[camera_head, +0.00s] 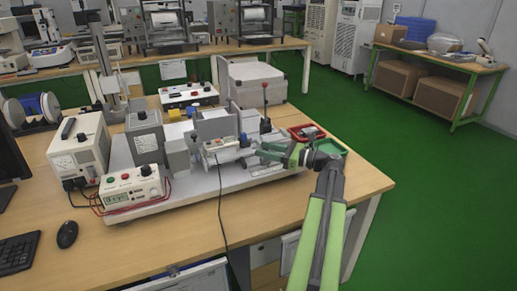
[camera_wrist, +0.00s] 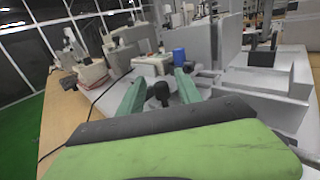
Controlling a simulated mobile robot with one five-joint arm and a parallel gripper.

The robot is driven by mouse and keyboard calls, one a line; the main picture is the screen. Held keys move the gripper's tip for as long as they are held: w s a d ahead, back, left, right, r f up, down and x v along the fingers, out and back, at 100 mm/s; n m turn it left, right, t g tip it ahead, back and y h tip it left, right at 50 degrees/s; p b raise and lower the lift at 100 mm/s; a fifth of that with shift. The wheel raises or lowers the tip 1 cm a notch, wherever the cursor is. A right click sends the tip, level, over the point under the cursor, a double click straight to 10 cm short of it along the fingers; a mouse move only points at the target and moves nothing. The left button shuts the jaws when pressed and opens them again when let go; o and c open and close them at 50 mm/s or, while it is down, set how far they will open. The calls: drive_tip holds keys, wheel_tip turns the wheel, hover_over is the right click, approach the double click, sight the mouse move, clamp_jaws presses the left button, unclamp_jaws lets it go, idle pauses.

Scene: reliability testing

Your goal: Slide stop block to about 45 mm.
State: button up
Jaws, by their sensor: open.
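My gripper (camera_head: 262,151) reaches in from the right over the test fixture (camera_head: 222,183) on the bench. In the wrist view its two green fingers (camera_wrist: 158,78) are apart. A black knob (camera_wrist: 161,91) stands between the fingers, with no clear contact on either side; it may belong to the stop block. The stop block itself cannot be told apart with certainty, and the fingers and palm hide the area below the knob. A blue cylinder (camera_wrist: 179,57) stands just beyond the fingertips; it also shows in the head view (camera_head: 244,140). No scale reading is legible.
A red tray (camera_head: 306,132) and a green tray (camera_head: 331,147) lie close to my arm. A control box (camera_head: 130,189) with red wires stands at the left. The bench front (camera_head: 290,210) is mostly clear, crossed by a black cable.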

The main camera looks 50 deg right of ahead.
drive_tip(key=x, duration=0.3)
drive_tip(key=shift+w, duration=0.1)
clamp_jaws()
idle(1.4)
